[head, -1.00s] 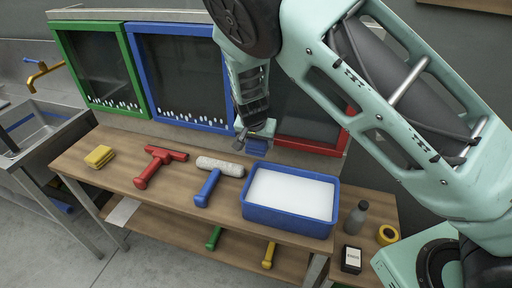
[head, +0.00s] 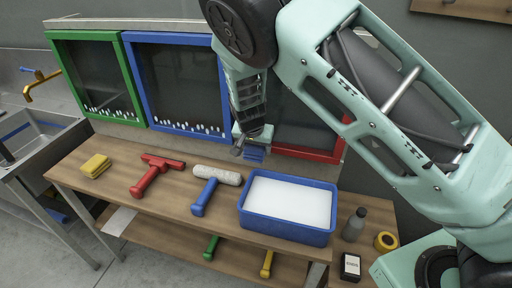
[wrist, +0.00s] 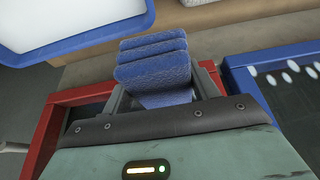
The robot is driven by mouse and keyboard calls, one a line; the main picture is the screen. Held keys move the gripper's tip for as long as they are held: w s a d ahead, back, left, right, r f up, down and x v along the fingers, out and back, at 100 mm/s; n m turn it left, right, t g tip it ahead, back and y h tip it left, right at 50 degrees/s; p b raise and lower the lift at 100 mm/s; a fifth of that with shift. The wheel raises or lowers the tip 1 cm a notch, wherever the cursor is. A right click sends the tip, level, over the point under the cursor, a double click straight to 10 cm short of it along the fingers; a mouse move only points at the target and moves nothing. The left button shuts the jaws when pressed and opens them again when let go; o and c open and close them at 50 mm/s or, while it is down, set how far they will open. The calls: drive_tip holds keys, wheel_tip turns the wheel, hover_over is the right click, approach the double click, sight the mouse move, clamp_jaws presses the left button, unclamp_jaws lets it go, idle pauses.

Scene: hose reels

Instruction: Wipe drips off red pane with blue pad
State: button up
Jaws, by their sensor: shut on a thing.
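The blue pad (wrist: 152,68) is ribbed and held between the fingers of my gripper (wrist: 165,95) in the wrist view. In the head view the pad (head: 254,154) shows below my gripper (head: 250,140), which is in front of the lower left part of the red pane. The red-framed pane (head: 306,154) is largely hidden behind my arm; its lower edge shows. Its red frame also shows in the wrist view (wrist: 42,135). I cannot see drips on the red pane, and I cannot tell if the pad touches it.
A blue tub (head: 286,232) of white liquid stands below my gripper. On the bench lie a roller (head: 215,176), a red squeegee (head: 158,168) and a yellow sponge (head: 95,166). Blue (head: 184,131) and green (head: 107,115) panes with white drips stand left. A bottle (head: 355,224) stands right.

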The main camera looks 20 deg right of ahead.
drive_tip(key=shift+w+d, duration=0.35)
drive_tip(key=shift+w, duration=0.2)
idle(0.7)
drive_tip(key=w+a, duration=0.1)
drive_tip(key=a, duration=0.1)
drive_tip(key=w+a, duration=0.1)
drive_tip(key=a, duration=0.1)
drive_tip(key=shift+w+p, duration=0.3)
drive_tip(key=shift+p, duration=0.1)
drive_tip(key=s+a+p, duration=0.2)
drive_tip(key=s+a, duration=0.2)
drive_tip(key=s, duration=0.2)
idle(0.6)
idle(1.1)
